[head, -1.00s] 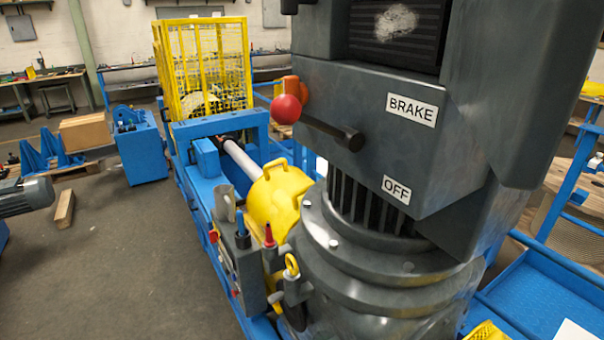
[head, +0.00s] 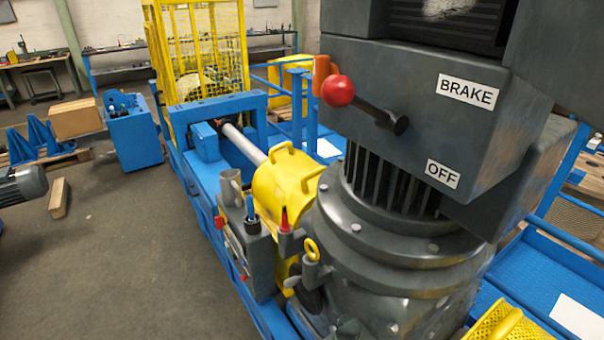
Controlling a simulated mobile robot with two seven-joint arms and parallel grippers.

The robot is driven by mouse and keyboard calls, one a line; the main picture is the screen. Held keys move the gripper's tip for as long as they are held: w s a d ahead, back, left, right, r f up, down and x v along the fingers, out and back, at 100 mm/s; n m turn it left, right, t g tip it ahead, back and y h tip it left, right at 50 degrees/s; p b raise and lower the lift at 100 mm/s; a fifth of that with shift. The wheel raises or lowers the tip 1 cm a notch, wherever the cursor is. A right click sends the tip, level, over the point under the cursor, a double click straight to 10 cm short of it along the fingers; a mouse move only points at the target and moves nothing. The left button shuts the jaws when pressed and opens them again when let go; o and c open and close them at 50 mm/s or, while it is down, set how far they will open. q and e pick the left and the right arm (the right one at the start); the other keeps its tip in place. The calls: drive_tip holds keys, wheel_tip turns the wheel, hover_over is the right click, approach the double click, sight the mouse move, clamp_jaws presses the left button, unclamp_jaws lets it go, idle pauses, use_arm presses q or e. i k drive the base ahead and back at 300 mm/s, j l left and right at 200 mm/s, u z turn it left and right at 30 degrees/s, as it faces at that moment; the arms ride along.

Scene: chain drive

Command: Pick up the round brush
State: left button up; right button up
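I cannot make out the round brush for certain. A dark grey tool holder (head: 252,258) on the side of the blue machine frame carries a blue-handled tool (head: 251,212), a red-handled tool (head: 285,217) and a grey cup (head: 230,187). Their lower ends are hidden in the holder, so I cannot tell whether one is the brush. Neither of my grippers is in view.
A large grey motor housing (head: 440,130) with a red-knobbed brake lever (head: 338,91) fills the right. A yellow cover (head: 285,188) and yellow cage (head: 205,50) stand behind. A blue cabinet (head: 133,135) is at left. Open floor (head: 130,260) lies front left.

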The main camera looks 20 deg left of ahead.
sight(252, 219)
drive_tip(key=i+j+z, duration=0.15)
drive_tip(key=j, duration=0.4)
drive_tip(key=i+j+z, duration=0.15)
drive_tip(key=j, duration=0.4)
drive_tip(key=i+j+z, duration=0.15)
drive_tip(key=j, duration=0.4)
drive_tip(key=i+j+z, duration=0.15)
drive_tip(key=j, duration=0.45)
drive_tip(key=j+z, duration=0.15)
drive_tip(key=j, duration=0.45)
drive_tip(key=i+j+z, duration=0.15)
drive_tip(key=i+j, duration=0.15)
drive_tip(key=i+j+z, duration=0.15)
drive_tip(key=j, duration=0.3)
drive_tip(key=i+j+z, duration=0.15)
drive_tip(key=i+j, duration=0.2)
drive_tip(key=i+j+z, duration=0.15)
drive_tip(key=j, duration=0.35)
drive_tip(key=i, duration=0.05)
